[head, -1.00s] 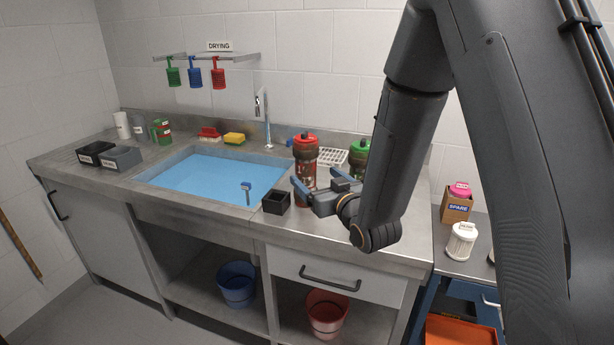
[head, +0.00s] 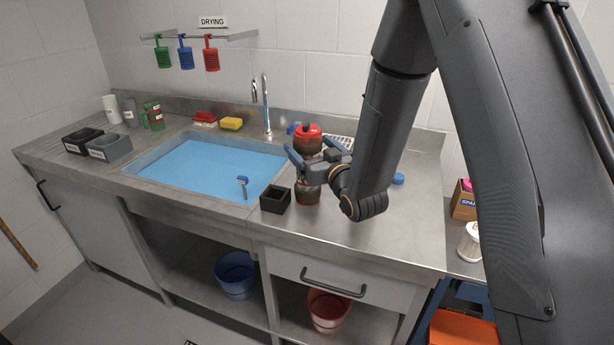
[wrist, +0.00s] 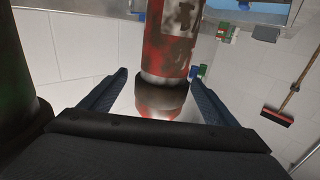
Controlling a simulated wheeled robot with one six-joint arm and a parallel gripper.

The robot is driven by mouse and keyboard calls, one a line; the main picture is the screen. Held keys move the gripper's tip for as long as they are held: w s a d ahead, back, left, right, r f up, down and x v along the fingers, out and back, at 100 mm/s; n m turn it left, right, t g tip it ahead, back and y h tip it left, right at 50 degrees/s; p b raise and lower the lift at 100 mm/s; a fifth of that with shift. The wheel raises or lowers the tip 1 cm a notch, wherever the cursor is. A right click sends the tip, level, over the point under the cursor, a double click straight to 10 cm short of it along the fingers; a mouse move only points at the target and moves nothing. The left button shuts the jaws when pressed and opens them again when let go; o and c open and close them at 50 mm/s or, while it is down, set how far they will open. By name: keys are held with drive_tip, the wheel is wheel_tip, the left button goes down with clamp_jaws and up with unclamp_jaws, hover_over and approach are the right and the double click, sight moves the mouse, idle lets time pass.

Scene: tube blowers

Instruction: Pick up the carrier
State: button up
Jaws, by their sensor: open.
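The carrier (head: 308,143) is a red-capped, bottle-like cylinder with dark grime, standing upright on the counter right of the sink. In the wrist view its stained red and white body (wrist: 170,45) with a dark band fills the middle. My gripper (head: 313,155) is open at about the carrier's mid-height, with one blue finger on each side of it. The wrist view also shows my gripper (wrist: 160,78) with the carrier between its fingers. I cannot tell whether either finger touches it. My gripper hides part of the carrier's middle.
A small black square holder (head: 275,199) stands just left of the carrier. The water-filled sink (head: 205,168) lies farther left. A white rack (head: 342,141) is behind, and a blue cap (head: 398,179) lies to the right. The counter's front right is clear.

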drive_tip(key=x, duration=0.1)
drive_tip(key=p+x, duration=0.2)
drive_tip(key=x, duration=0.1)
drive_tip(key=shift+a+r, duration=0.1)
drive_tip(key=shift+r, duration=0.2)
drive_tip(key=shift+w+a+f, duration=0.1)
drive_tip(key=shift+w+a, duration=0.1)
drive_tip(key=shift+w, duration=0.15)
drive_tip(key=c, duration=1.7)
